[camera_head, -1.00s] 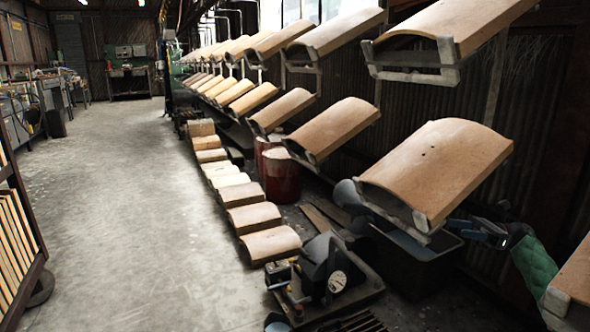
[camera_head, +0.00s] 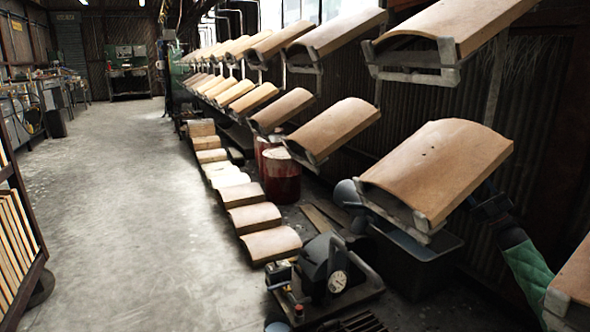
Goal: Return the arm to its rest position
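My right arm comes in at the right edge, with a green quilted sleeve. My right gripper (camera_head: 490,207) is a dark shape at the end of this arm, just right of the nearest lower curved tile (camera_head: 437,172). The tile rests tilted on a hanging metal carrier (camera_head: 424,229). The gripper's fingers are dark and partly hidden by the tile, so I cannot tell whether they are open or touching anything. My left gripper is not in view.
More curved tiles hang in two rows along the right wall, including a large one (camera_head: 455,28) above. A black bin (camera_head: 412,262) stands below the near tile. A machine with a gauge (camera_head: 330,270) and several floor tiles (camera_head: 271,244) lie left of it.

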